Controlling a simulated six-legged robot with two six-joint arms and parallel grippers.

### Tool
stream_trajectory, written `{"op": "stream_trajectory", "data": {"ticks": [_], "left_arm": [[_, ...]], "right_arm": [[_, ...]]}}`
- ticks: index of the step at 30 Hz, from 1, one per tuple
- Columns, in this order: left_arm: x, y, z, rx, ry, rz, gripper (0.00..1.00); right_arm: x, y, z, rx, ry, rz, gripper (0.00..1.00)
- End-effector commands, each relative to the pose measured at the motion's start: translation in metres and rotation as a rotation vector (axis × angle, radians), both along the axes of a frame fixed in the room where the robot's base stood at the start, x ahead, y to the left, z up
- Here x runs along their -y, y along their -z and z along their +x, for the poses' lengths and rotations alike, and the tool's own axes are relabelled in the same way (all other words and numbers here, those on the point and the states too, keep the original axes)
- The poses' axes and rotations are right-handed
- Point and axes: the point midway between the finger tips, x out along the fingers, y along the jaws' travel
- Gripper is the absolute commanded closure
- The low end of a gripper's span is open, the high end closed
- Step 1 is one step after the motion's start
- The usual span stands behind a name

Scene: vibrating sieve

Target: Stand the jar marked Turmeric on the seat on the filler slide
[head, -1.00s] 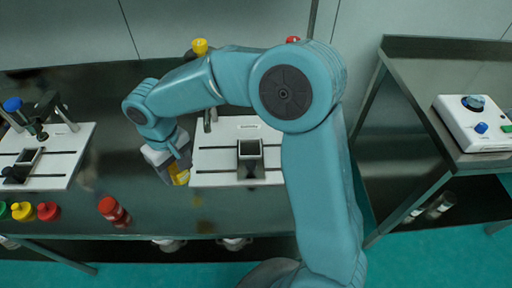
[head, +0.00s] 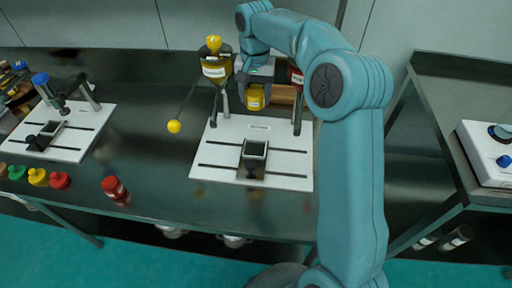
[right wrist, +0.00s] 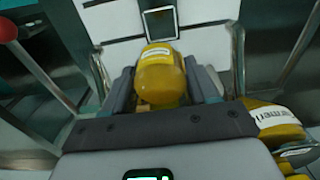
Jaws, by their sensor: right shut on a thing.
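My right gripper (head: 257,85) is shut on a small yellow jar (head: 256,97), with a pale label too small to read. The jar also shows between the fingers in the right wrist view (right wrist: 162,78). Gripper and jar are above the back part of the white filler slide board (head: 218,150). The seat (head: 254,150), a dark square holder with a light rim, stands empty near the middle of the board. It also shows beyond the jar in the right wrist view (right wrist: 160,22). My left gripper is not in view.
A larger yellow container (head: 215,66) with a partly readable label stands behind the board's left. A yellow-knobbed lever (head: 174,126) sticks out left. Metal posts flank the board. A red jar (head: 114,187) and several coloured lids lie front left. A second white board (head: 65,152) is left.

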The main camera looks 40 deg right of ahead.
Motion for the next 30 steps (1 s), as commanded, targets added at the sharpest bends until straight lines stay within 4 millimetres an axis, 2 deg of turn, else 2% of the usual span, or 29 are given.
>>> {"op": "stream_trajectory", "data": {"ticks": [12,15,22,27,30], "left_arm": [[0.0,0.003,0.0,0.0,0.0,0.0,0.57],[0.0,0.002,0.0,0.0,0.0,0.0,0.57],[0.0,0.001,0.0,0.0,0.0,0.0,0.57],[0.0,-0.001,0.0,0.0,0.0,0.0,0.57],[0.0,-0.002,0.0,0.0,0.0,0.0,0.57]], "right_arm": [[0.0,0.113,0.0,-0.005,0.005,0.003,0.77],[0.001,0.135,0.0,-0.003,0.004,0.001,0.77],[0.001,0.159,0.0,-0.002,0.004,0.001,0.77],[0.002,0.187,-0.001,-0.003,0.002,0.001,0.77],[0.002,0.195,0.0,-0.001,0.003,0.001,0.77]]}}
